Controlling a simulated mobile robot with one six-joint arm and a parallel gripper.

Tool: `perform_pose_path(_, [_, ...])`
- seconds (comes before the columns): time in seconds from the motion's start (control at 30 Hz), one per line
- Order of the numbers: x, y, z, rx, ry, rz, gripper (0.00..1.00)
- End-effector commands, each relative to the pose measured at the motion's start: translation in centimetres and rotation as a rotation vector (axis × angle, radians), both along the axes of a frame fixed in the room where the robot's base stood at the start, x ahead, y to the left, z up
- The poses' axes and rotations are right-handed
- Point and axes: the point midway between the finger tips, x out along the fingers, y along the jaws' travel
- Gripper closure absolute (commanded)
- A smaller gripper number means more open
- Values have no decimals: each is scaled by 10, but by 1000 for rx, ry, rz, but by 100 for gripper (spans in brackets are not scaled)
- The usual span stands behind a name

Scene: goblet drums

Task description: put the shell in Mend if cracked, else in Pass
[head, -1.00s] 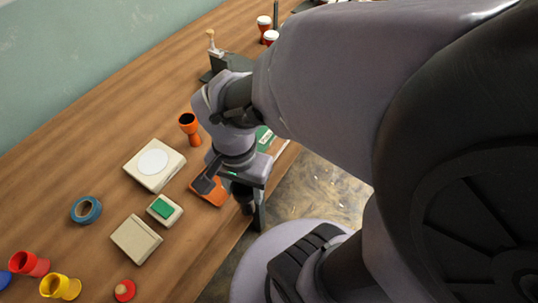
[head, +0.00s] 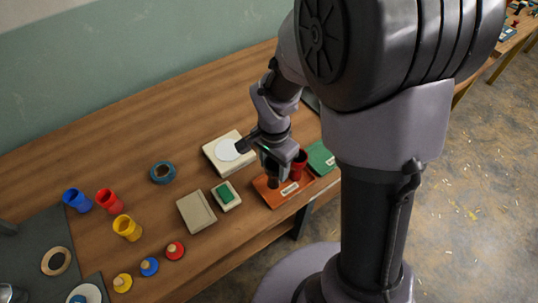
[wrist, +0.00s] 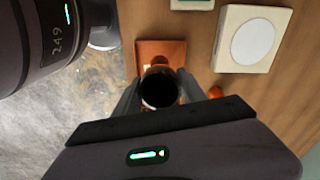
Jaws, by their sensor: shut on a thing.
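A dark red shell (head: 299,163) is between the fingers of my gripper (head: 285,174). In the wrist view my gripper (wrist: 158,92) is shut on the shell (wrist: 159,72), its dark open mouth facing the camera. The orange tray (head: 265,193) lies under and beside the shell; it also shows in the wrist view (wrist: 175,48). Whether the shell touches it I cannot tell. The green tray (head: 322,158) is just to the right. Both labels are too small to read. No crack can be made out on the visible part of the shell.
A pale box with a white disc (head: 213,151), a green-topped pad (head: 225,194) and a beige box (head: 196,211) stand left of the gripper. Coloured cups and knobs stand farther left. The table edge is near.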

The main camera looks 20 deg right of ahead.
Motion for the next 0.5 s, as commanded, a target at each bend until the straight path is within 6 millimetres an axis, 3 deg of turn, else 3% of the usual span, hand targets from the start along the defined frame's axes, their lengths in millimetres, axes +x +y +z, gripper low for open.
perform_pose_path(0.17, [1,0,-38,-1,1,0,99])
perform_pose_path(0.5, [1,0,-39,0,0,0,99])
